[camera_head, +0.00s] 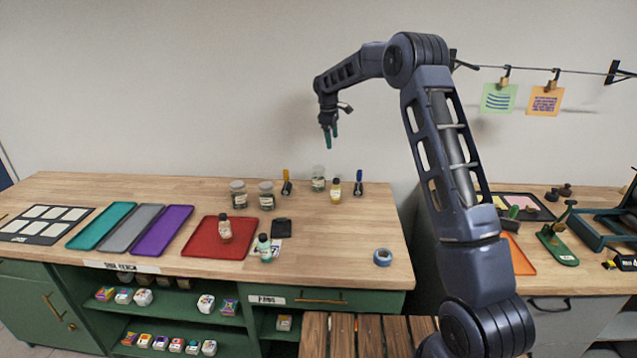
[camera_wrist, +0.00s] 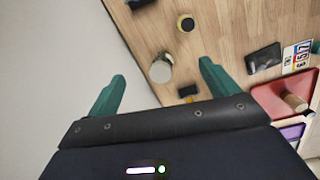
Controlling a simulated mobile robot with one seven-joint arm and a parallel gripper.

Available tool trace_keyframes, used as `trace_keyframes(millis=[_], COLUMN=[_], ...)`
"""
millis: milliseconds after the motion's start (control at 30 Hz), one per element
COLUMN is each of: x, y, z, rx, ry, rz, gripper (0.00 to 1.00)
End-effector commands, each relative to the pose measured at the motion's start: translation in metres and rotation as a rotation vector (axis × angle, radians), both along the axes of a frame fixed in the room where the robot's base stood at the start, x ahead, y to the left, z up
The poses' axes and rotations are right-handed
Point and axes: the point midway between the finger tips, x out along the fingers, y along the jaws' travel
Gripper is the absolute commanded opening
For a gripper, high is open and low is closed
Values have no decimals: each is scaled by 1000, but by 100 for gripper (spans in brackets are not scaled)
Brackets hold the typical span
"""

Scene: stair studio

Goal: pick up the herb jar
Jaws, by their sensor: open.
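Three glass jars with pale lids stand on the bench: a left one (camera_head: 238,195), a middle one (camera_head: 266,196) and a back one (camera_head: 318,179). I cannot read their labels, so I cannot tell for sure which is the herb jar. My gripper (camera_head: 330,132) hangs above the back jar, fingers pointing down, apart from everything. In the wrist view my gripper (camera_wrist: 163,75) is open and empty. A round-lidded jar (camera_wrist: 161,70) shows between its two green fingers, below them on the bench; it appears to be the back jar.
A yellow-labelled bottle (camera_head: 336,191) stands close to the back jar. Yellow (camera_head: 287,184) and blue (camera_head: 358,184) upright tools flank them. A red tray (camera_head: 195,238) with a small bottle (camera_head: 225,229) lies in front. The right bench part holds only a tape roll (camera_head: 382,257).

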Motion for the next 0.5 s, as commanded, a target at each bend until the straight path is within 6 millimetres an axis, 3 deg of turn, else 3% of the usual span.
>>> trace_keyframes(millis=[33, 200, 300, 500], x=[7, 26, 32, 38], y=[12, 42, 54, 64], z=[-16, -57, -75, -90], rx=[-5, -21, -28, -33], ry=[12, 45, 57, 67], rz=[27, 112, 148, 180], gripper=[86, 86, 86, 86])
